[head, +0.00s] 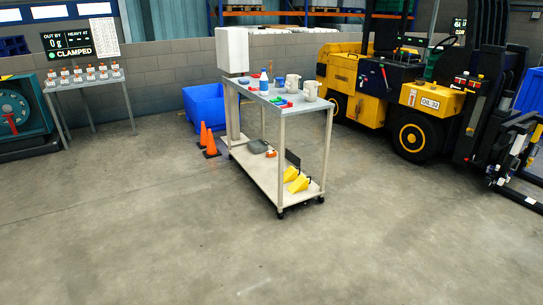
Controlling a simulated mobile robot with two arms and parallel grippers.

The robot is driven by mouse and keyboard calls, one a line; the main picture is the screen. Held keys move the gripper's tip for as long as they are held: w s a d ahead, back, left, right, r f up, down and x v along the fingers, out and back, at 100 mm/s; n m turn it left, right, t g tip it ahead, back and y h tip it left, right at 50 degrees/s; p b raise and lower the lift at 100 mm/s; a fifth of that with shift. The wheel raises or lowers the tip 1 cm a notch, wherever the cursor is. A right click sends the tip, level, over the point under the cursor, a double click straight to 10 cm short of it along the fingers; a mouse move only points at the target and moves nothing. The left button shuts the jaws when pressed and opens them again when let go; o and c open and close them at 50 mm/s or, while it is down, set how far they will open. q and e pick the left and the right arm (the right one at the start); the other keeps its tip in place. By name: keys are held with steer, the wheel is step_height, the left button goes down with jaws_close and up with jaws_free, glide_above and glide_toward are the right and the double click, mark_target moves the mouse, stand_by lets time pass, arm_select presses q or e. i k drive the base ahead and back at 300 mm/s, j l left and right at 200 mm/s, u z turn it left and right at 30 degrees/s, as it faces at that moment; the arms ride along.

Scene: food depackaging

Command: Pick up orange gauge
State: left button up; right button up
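A small orange item (271,153) lies on the lower shelf of the wheeled cart (245,177), beside a dark grey object (258,146). It is too small to tell whether it is the gauge. Neither of my grippers shows in the head view.
The cart's top holds a blue-and-white bottle (264,82), pale mugs and small coloured items. Yellow wedges (298,183) sit on its lower shelf. Orange cones (208,140) and a blue bin (205,104) stand left; a yellow forklift (414,98) stands right. The foreground floor is clear.

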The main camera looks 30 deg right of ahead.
mark_target(270, 154)
steer(key=i+l+z, duration=0.1)
steer(key=i, duration=1.2)
steer(key=i+z, duration=0.1)
steer(key=i, duration=1.2)
steer(key=i+j+z, duration=0.15)
steer(key=i, duration=1.15)
steer(key=i+l+z, duration=0.1)
steer(key=i+z, duration=0.15)
steer(key=i, duration=0.5)
steer(key=i+z, duration=0.25)
steer(key=i, duration=0.5)
steer(key=i+j+z, duration=0.25)
steer(key=i, duration=0.45)
